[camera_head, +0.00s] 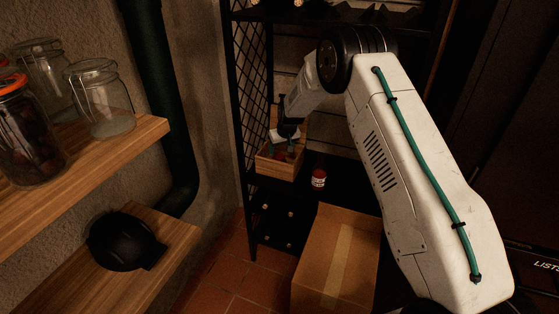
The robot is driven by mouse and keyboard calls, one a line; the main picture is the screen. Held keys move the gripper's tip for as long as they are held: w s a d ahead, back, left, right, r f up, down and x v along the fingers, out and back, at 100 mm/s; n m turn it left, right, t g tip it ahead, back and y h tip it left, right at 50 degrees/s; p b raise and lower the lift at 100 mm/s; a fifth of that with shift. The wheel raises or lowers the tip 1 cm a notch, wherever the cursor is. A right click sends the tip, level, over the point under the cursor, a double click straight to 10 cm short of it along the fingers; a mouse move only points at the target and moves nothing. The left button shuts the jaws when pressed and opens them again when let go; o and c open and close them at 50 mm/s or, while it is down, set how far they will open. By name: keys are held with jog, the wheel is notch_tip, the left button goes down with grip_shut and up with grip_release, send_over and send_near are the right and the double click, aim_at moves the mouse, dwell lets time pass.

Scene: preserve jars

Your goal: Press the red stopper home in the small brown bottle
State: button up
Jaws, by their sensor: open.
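My gripper (284,146) is at the end of my white arm, low inside a small wooden crate (276,169) on the dark shelf. Its fingers point down and look apart. Small dark and red shapes show by the fingertips in the crate, too small and dim to tell a brown bottle or a red stopper for sure. A small dark red container with a white label (318,178) stands on the shelf just right of the crate, apart from my gripper.
A cardboard box (338,262) stands on the tiled floor before the dark rack. A mesh panel (251,90) closes the rack's left side. Wooden shelves at left hold glass jars (99,98) and a black object (123,241). A dark pipe (165,90) runs down the wall.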

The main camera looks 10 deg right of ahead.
aim_at(280, 156)
jog(key=x, duration=0.5)
jog(key=shift+d+f, duration=0.2)
jog(key=shift+f, duration=0.25)
jog(key=c, duration=1.1)
